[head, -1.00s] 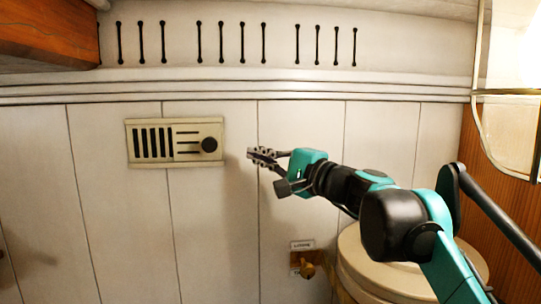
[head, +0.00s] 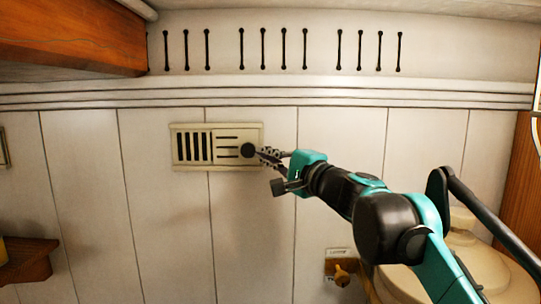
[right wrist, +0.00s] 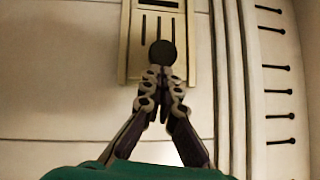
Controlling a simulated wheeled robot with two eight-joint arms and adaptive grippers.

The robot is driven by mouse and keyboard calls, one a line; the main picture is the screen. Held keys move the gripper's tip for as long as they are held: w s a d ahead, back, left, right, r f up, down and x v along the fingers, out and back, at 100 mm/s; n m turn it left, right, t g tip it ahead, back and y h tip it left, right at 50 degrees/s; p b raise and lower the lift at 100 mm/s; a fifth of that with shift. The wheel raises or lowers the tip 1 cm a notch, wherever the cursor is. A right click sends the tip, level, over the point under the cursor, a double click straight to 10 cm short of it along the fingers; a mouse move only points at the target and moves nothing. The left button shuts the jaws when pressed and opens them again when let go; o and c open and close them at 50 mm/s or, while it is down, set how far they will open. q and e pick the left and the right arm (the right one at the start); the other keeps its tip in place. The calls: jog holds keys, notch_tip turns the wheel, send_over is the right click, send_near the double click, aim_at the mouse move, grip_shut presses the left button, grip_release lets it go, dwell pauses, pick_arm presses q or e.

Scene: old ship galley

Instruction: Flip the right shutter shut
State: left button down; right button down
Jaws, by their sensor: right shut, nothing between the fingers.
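A cream vent panel (head: 217,127) is fixed to the white plank wall, left of my right gripper in the head view. Its left half has dark upright slots; its right half has thin level slots and a round dark knob (head: 248,150). I cannot tell a separate shutter leaf from the panel. My right gripper (head: 263,153) is shut and empty, its tips at the knob's right side. In the right wrist view the panel (right wrist: 128,40) lies ahead, with the knob (right wrist: 162,52) just beyond the closed fingertips (right wrist: 162,72). Whether they touch is unclear. My left gripper is out of view.
A brass tap (head: 341,274) on a wooden block and a cream round-lidded container (head: 470,260) are below right. A wooden shelf (head: 25,262) is at lower left, a wooden beam (head: 70,40) at upper left. The wall below the panel is clear.

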jog(key=p, duration=0.1)
send_near(221, 155)
jog(key=w+a+r, duration=0.2)
jog(key=a, duration=0.3)
jog(key=shift+s+r, duration=0.1)
jog(key=shift+r, duration=0.1)
jog(key=shift+a, duration=0.1)
